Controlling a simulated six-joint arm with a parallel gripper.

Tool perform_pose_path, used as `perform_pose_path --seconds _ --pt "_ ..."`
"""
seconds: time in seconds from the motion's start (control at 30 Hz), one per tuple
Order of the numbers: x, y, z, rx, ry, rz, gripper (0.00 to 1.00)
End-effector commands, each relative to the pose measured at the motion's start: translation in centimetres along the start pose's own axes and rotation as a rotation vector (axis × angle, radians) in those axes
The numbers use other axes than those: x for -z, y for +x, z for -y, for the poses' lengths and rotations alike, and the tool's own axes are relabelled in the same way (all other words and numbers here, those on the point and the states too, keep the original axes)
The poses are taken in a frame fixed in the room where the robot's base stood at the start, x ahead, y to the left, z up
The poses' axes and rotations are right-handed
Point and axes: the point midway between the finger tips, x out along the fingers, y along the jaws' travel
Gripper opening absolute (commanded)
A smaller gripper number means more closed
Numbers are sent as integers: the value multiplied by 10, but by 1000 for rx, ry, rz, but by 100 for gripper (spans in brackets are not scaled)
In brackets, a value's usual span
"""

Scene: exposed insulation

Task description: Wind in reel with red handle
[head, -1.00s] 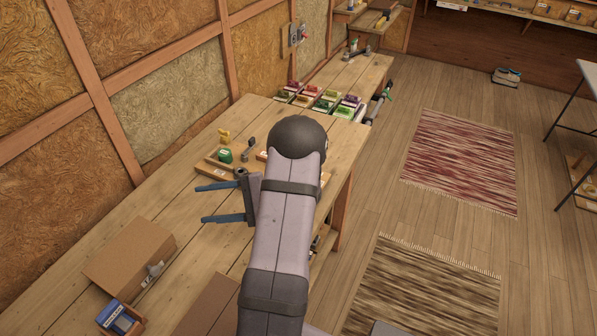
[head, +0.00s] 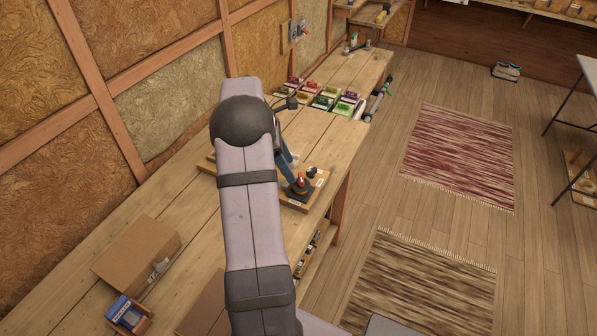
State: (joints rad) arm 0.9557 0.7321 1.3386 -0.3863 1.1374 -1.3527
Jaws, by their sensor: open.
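A small dark reel (head: 297,190) with a red handle (head: 300,177) sits on a wooden board (head: 293,206) near the bench's right edge. A second black knob (head: 311,171) is on the same board, just behind and to the right. My gripper (head: 291,170) shows as blue fingers pointing down by the red handle, just right of my arm. It is open. The fingers overlap the reel in this view, and I cannot tell whether they touch the handle. My arm hides part of the gripper and the board's left side.
Several coloured boxes (head: 325,96) stand farther back on the bench (head: 330,138). A cardboard box (head: 137,254) and a small blue-topped box (head: 126,312) lie at the front left. My arm covers the bench's middle. Small items (head: 311,250) sit on a shelf below the right edge.

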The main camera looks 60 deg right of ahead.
Motion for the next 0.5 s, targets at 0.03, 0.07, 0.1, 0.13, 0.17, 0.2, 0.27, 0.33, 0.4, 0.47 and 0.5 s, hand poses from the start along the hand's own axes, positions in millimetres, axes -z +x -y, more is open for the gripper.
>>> perform_pose_path --seconds 0.03,0.07,0.1,0.13,0.17,0.2,0.27,0.33,0.4,0.47,0.5 --pt "-4 -5 -6 -20 -22 20 55" --pt "-6 -6 -8 -28 -31 29 55" --pt "-8 -8 -10 -36 -39 37 55" --pt "-9 -9 -11 -39 -43 41 55" --pt "-9 -9 -12 -42 -46 44 55" --pt "-10 -9 -12 -42 -47 46 55" --pt "-10 -8 -12 -42 -47 46 55" --pt "-10 -5 -12 -40 -46 45 55" --pt "-10 -1 -11 -37 -46 45 55" --pt "-10 5 -11 -36 -47 44 55" --pt "-10 10 -11 -35 -47 44 55"
